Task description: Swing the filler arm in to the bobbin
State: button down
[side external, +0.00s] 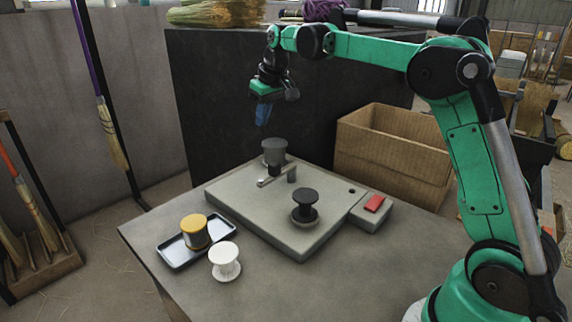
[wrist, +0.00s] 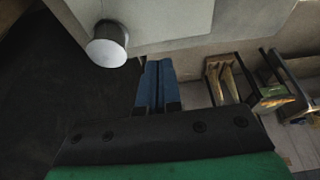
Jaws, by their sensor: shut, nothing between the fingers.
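A grey winder plate (side external: 255,205) lies on the table. On it, near the back corner, stands a dark grey cylinder (side external: 274,150). A short metal lever, which looks like the filler arm (side external: 268,182), lies below it beside a small grey post (side external: 292,174). A black spool, which looks like the bobbin (side external: 305,205), stands apart from the lever, nearer the front right. My gripper (side external: 262,122) is above and slightly left of the cylinder, its blue fingers shut and empty. In the wrist view, my gripper (wrist: 158,70) shows closed beside the cylinder's pale round top (wrist: 108,52); lever and bobbin do not show.
A red switch (side external: 374,203) sits on a block at the plate's right end. A yellow-topped spool (side external: 194,232) stands in a tray (side external: 172,256), with a white spool (side external: 225,262) beside it. A cardboard box (side external: 390,155) stands behind the table. The space around my gripper is clear.

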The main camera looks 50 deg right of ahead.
aim_at(278, 169)
jog(key=shift+f, duration=0.1)
jog(key=x, duration=1)
jog(key=s, duration=0.2)
jog(key=shift+s, duration=1.05)
